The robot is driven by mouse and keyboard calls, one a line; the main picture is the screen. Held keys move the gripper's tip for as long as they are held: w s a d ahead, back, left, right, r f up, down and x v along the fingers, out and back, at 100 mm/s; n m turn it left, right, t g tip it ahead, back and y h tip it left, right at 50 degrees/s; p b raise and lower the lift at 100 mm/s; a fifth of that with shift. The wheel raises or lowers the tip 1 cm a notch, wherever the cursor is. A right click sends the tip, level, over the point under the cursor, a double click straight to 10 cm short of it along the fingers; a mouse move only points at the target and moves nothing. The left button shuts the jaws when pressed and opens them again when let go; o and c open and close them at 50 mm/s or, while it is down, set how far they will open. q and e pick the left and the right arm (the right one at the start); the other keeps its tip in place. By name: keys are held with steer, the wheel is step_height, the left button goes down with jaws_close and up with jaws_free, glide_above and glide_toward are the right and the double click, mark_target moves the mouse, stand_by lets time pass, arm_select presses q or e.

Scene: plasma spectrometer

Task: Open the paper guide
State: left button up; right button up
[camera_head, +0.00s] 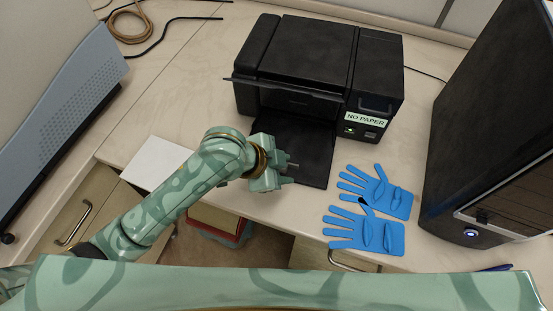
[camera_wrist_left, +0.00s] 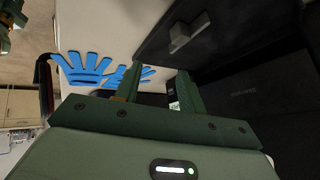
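A black printer (camera_head: 305,60) stands at the back of the table, with its black tray (camera_head: 312,135) folded out to the front. The paper guide (camera_wrist_left: 190,35) looks like a small grey block on the dark tray in the left wrist view. In the head view it shows as a small light piece (camera_head: 292,165) at my fingertips. My left gripper (camera_head: 286,170) is at the tray's left front part. Its two fingers (camera_wrist_left: 158,78) are apart, with nothing between them; the guide lies beyond the tips. My right gripper is not recognisable in either view.
Blue gloves (camera_head: 375,195) lie right of the tray; they also show in the wrist view (camera_wrist_left: 85,70). A black computer case (camera_head: 490,140) stands at the right. White paper (camera_head: 155,163) lies left of my gripper. The printer's label (camera_head: 366,119) reads "NO PAPER".

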arm_select(q)
steer(key=m+g, duration=0.1)
steer(key=w+m+g, duration=0.1)
steer(key=w+d+m+g, duration=0.1)
steer(key=shift+r+y, duration=0.35)
steer(key=shift+y, duration=0.05)
steer(key=w+a+r+g+y, duration=0.1)
steer(key=w+a+g+y, duration=0.1)
steer(key=w+a, duration=0.15)
steer(key=shift+m, duration=0.3)
steer(key=x, duration=0.2)
steer(key=b+x, duration=0.1)
steer(key=x, duration=0.3)
steer(key=shift+s+a+f, duration=0.1)
steer(key=shift+s, duration=0.2)
steer(key=shift+f+b, duration=0.3)
steer(key=shift+f, duration=0.05)
arm_select(e)
steer(key=shift+a+f, duration=0.1)
steer(key=shift+f, duration=0.65)
arm_select(q)
steer(key=shift+h, duration=0.3)
